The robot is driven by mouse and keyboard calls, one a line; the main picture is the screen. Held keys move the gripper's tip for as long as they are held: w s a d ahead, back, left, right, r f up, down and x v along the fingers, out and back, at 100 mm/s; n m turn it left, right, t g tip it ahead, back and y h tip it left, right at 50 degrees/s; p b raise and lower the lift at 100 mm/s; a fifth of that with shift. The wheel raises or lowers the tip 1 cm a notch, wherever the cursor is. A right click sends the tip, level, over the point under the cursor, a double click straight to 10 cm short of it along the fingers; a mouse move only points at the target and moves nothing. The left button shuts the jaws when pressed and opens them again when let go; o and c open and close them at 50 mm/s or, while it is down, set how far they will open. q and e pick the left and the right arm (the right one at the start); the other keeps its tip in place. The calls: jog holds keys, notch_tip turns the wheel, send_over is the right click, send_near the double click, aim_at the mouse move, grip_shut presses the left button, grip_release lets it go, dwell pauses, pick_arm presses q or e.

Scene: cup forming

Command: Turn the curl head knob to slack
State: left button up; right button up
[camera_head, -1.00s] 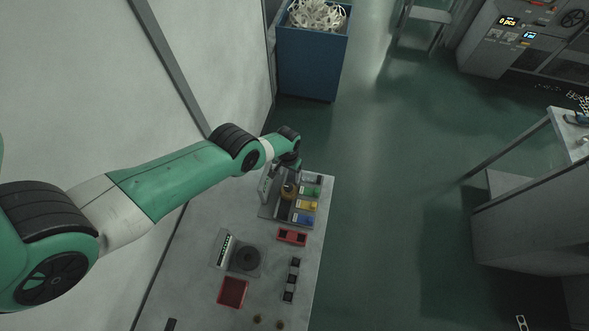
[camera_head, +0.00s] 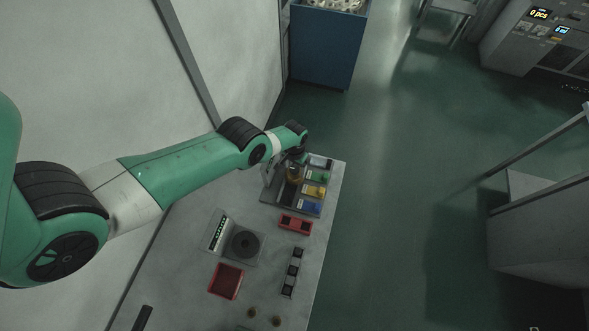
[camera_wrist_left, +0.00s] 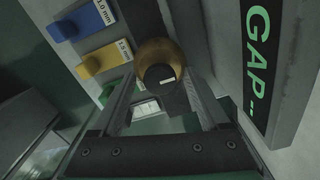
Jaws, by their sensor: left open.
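A brass-coloured round knob (camera_head: 294,174) with a dark cap stands on the grey unit at the far end of the bench. In the left wrist view the knob (camera_wrist_left: 165,52) sits between the fingers, near their tips, with a small white mark on its cap. A panel lettered "GAP--" (camera_wrist_left: 258,62) stands beside it; I see no label reading curl head or slack. My left gripper (camera_wrist_left: 163,88) is open around the knob, and I cannot tell whether either finger touches it. In the head view my left gripper (camera_head: 297,157) partly covers the unit. My right gripper is out of view.
Green (camera_head: 320,175), yellow (camera_head: 315,190) and blue (camera_head: 308,206) tabs line the unit's right side, close to the knob. A black dial (camera_head: 246,243), a red tray (camera_head: 226,281) and a red box (camera_head: 295,224) lie nearer on the bench. A blue bin (camera_head: 325,45) stands beyond.

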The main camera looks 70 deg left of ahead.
pick_arm(q)
jog(key=shift+f, duration=0.15)
grip_shut()
dwell(0.4)
